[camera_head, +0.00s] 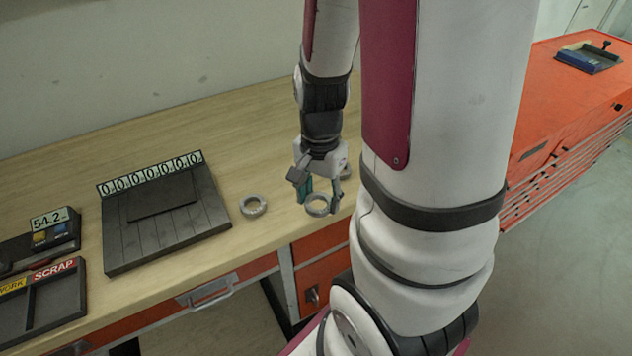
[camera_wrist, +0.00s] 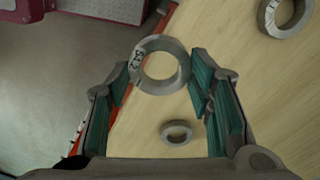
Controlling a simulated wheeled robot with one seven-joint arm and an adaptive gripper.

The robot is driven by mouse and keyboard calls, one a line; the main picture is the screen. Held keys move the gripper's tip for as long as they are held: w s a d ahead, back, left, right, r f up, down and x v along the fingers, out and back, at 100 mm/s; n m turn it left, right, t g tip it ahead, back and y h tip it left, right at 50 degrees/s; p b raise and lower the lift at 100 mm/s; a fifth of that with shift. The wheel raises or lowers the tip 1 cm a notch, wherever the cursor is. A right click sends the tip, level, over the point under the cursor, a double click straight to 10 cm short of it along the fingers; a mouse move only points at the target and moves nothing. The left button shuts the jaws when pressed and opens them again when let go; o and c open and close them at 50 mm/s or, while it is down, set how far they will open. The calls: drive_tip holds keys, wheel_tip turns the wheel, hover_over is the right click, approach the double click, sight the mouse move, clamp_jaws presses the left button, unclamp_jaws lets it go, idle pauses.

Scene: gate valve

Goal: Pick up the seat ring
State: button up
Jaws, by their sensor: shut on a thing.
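My gripper (camera_head: 318,199) is shut on a grey metal seat ring (camera_head: 318,206) at the bench's front edge. In the wrist view the ring (camera_wrist: 147,80) sits at the tips of the teal-padded fingers (camera_wrist: 158,82), its round hole facing the camera. Dark characters are marked on its left side; I cannot read them surely. A second grey ring (camera_head: 253,206) lies on the bench to the left, and it shows at the upper right of the wrist view (camera_wrist: 266,16). A smaller ring (camera_wrist: 177,139) lies on the wood below; the gripper partly hides it in the head view.
A dark slotted tray (camera_head: 150,245) with a row of number labels stands on the wooden bench. Left of it are a device reading 54.2 (camera_head: 50,220) and a bin marked SCRAP (camera_head: 55,300). An orange cabinet (camera_head: 560,110) stands at right.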

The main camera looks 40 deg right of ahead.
drive_tip(key=s+a+p, duration=0.2)
drive_tip(key=s+p, duration=0.4)
drive_tip(key=p, duration=0.1)
drive_tip(key=shift+s+r, duration=0.2)
drive_tip(key=shift+r, duration=0.15)
